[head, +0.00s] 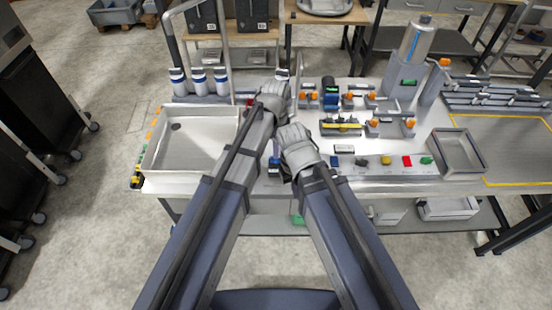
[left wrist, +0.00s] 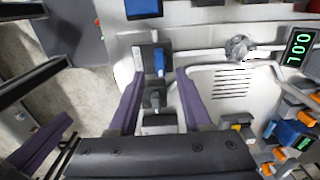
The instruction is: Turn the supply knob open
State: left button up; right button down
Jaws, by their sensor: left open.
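My left gripper (head: 270,98) is over the work table, and its fingertips are hard to make out in the head view. In the left wrist view its two purple fingers (left wrist: 158,74) are open, one on each side of a small dark grey fitting (left wrist: 154,98) with a blue lever (left wrist: 159,62) beyond it. I see no clear contact. A round grey knob (left wrist: 240,47) sits on the white panel to the right. I cannot tell which of these is the supply knob. My right gripper (head: 291,132) is just nearer, its fingers hidden.
Orange-handled valves (head: 372,128) and a tall cylinder (head: 413,42) are on the right.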

pick_arm(q)
notch_tip(320, 180, down, 5)
jog(key=b, duration=0.3)
jog(key=shift+r+b, duration=0.2)
jog(key=shift+b, duration=0.15)
grip_shut()
